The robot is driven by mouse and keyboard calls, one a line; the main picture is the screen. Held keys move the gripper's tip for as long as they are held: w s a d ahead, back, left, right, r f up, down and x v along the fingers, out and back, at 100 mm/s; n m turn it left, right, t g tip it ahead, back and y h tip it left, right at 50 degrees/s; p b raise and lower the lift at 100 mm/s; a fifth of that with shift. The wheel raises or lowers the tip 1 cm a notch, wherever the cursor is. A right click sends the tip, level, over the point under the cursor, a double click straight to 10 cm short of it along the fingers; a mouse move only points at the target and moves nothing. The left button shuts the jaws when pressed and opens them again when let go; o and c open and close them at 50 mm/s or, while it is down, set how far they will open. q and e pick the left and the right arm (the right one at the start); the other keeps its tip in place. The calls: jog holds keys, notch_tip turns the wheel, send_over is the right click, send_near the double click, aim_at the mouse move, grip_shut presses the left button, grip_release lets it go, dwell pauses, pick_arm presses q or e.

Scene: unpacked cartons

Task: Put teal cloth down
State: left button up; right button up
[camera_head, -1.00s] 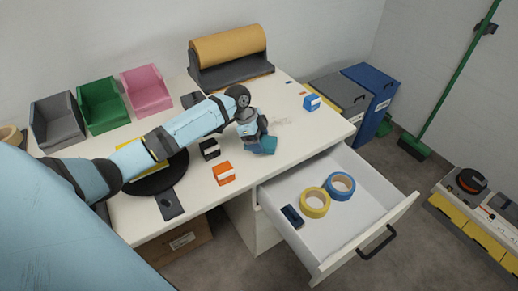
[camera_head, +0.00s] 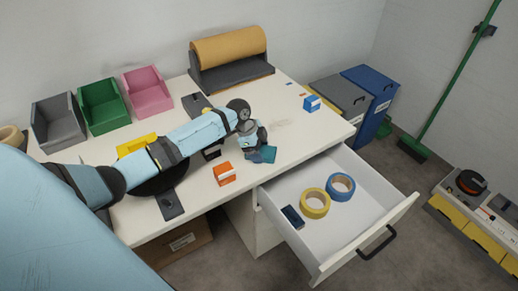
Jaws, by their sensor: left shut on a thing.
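The teal cloth (camera_head: 267,154) is a small folded piece at the tip of my left gripper (camera_head: 260,148), over the white desk near its front edge. My left gripper is shut on it, pointing down. I cannot tell whether the cloth touches the desk top. My right gripper is out of view.
The white desk (camera_head: 300,135) bears an orange box (camera_head: 224,173), a blue box (camera_head: 312,103) and a kraft paper roll (camera_head: 228,46). Its drawer (camera_head: 330,228) is open, with yellow tape (camera_head: 315,204) and blue tape (camera_head: 341,187) inside. Grey (camera_head: 58,121), green (camera_head: 102,106) and pink (camera_head: 147,91) bins stand at the back.

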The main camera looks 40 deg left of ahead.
pick_arm(q)
jog(key=o, duration=0.7)
jog(key=shift+s+f, duration=0.2)
jog(key=shift+f, duration=0.4)
jog(key=shift+o, duration=0.6)
jog(key=shift+d+f, duration=0.1)
jog(key=shift+f, duration=0.05)
jog(key=shift+r, duration=0.35)
jog(key=v, duration=1.3)
jog(key=shift+w+p, duration=0.35)
jog(key=shift+p, duration=0.1)
